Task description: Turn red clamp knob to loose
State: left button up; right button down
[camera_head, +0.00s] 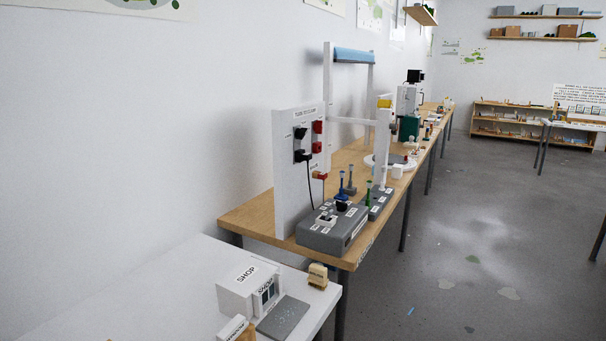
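Several red parts show on the workbench (262,214) against the left wall. Neither of my grippers is in view.
A grey box with switches (330,236) stands at the bench's front corner. A white table (150,300) with a shop model (247,287) is nearest. Open grey floor (455,240) lies to the right. Shelves (530,125) stand at the far wall.

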aim_at(317, 128)
jog(key=l+u, duration=0.1)
jog(key=u, duration=0.4)
jog(key=i+l+u, duration=0.25)
jog(key=l, duration=0.3)
jog(key=l+u, duration=0.25)
jog(key=l, duration=0.3)
jog(key=i+l+u, duration=0.1)
jog(key=l+u, duration=0.2)
jog(key=l, duration=0.3)
